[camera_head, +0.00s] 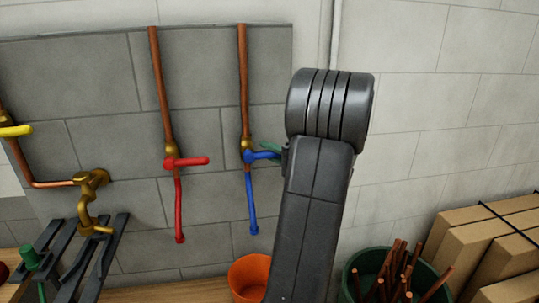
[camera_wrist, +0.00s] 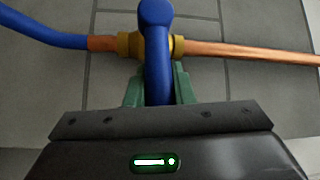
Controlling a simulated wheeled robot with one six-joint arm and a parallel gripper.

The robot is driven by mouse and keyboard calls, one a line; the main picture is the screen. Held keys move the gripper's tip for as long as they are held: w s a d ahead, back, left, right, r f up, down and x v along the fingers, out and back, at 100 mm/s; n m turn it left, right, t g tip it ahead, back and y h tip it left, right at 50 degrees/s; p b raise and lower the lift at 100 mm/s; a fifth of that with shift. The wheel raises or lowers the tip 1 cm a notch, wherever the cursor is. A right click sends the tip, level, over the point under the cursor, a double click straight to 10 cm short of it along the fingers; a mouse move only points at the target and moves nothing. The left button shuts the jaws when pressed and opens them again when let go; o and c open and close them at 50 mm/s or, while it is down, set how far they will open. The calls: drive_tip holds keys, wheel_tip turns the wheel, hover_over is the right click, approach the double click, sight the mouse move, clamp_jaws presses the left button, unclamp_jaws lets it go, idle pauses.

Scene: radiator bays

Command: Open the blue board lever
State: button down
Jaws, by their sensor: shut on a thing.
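The blue lever (camera_head: 262,155) sits on a brass valve (camera_head: 246,143) of the right-hand copper pipe on the grey board. It points sideways to the right, across the pipe. My gripper (camera_head: 277,150) is shut on the lever's outer end, with the arm partly hiding it. In the wrist view the blue lever (camera_wrist: 158,60) runs from its round hub down between the green fingers of my gripper (camera_wrist: 159,90). The brass valve (camera_wrist: 130,46) shows behind the hub, with a blue tube on its left.
A red lever (camera_head: 187,161) on the neighbouring pipe also points right. A yellow lever (camera_head: 15,131) is at the left edge. An orange bucket (camera_head: 249,278), a green tub of sticks (camera_head: 352,270) and cardboard boxes (camera_head: 480,245) stand below. The wall at right is bare.

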drive_tip(key=shift+s+a+r+n+g+h+b, duration=0.1)
drive_tip(key=shift+a+r+n+g+h+b, duration=0.25)
drive_tip(key=shift+r+n+h+b, duration=0.4)
drive_tip(key=shift+a+r+n+g+h+b, duration=0.25)
drive_tip(key=shift+r+n+h+b, duration=0.25)
drive_tip(key=shift+n+h+b, duration=0.35)
drive_tip(key=shift+s+a+r+n+g+h+b, duration=0.1)
drive_tip(key=shift+a+r+n+g+h+b, duration=0.25)
drive_tip(key=shift+r+n+h+b, duration=0.4)
drive_tip(key=shift+d+f+h, duration=0.1)
drive_tip(key=shift+f+h, duration=0.05)
drive_tip(key=shift+h, duration=0.1)
drive_tip(key=c, duration=1.3)
unclamp_jaws()
drive_tip(key=shift+o, duration=0.2)
drive_tip(key=shift+d, duration=0.1)
drive_tip(key=b+v, duration=0.1)
drive_tip(key=v, duration=1.2)
drive_tip(key=shift+d+r, duration=0.25)
drive_tip(key=shift+d, duration=0.05)
